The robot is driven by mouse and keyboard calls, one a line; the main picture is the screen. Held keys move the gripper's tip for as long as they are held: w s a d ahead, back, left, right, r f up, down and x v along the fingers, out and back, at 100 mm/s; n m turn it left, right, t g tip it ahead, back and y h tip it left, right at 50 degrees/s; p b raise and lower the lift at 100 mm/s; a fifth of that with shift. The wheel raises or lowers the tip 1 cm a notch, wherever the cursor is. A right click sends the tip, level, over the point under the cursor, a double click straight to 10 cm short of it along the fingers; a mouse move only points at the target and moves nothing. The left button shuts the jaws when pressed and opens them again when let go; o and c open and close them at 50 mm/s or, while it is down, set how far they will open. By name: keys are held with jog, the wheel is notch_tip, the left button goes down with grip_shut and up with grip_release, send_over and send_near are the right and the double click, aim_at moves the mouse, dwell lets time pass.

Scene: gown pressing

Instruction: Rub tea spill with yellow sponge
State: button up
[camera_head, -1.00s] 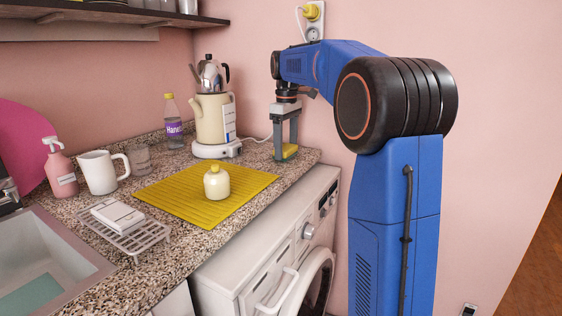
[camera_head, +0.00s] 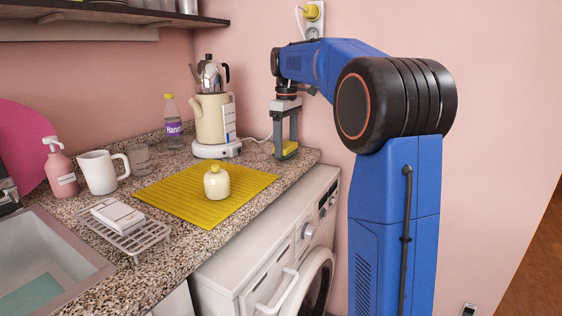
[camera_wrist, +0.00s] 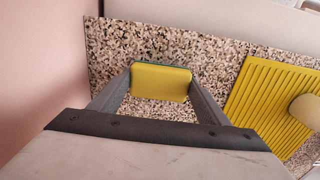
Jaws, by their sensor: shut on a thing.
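The yellow sponge (camera_head: 290,149) has a green layer, visible along its far edge in the wrist view (camera_wrist: 160,82). My gripper (camera_head: 287,146) points down and is shut on the sponge, with one finger on each side of it. It is at the right end of the granite counter, near the back wall. The sponge is at or very close to the counter surface; I cannot tell if it presses on it. No tea spill can be made out; the sponge and fingers may cover it.
A yellow ribbed mat (camera_head: 180,198) with a cream jar (camera_head: 216,183) lies to the left on the counter (camera_head: 185,242). A cream kettle stack (camera_head: 212,120) on a white base and a bottle (camera_head: 173,125) stand behind. A washing machine (camera_head: 262,262) is below the front edge.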

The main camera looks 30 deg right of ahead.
jog(key=shift+r, duration=0.1)
jog(key=shift+r, duration=1.9)
jog(key=shift+a, duration=0.1)
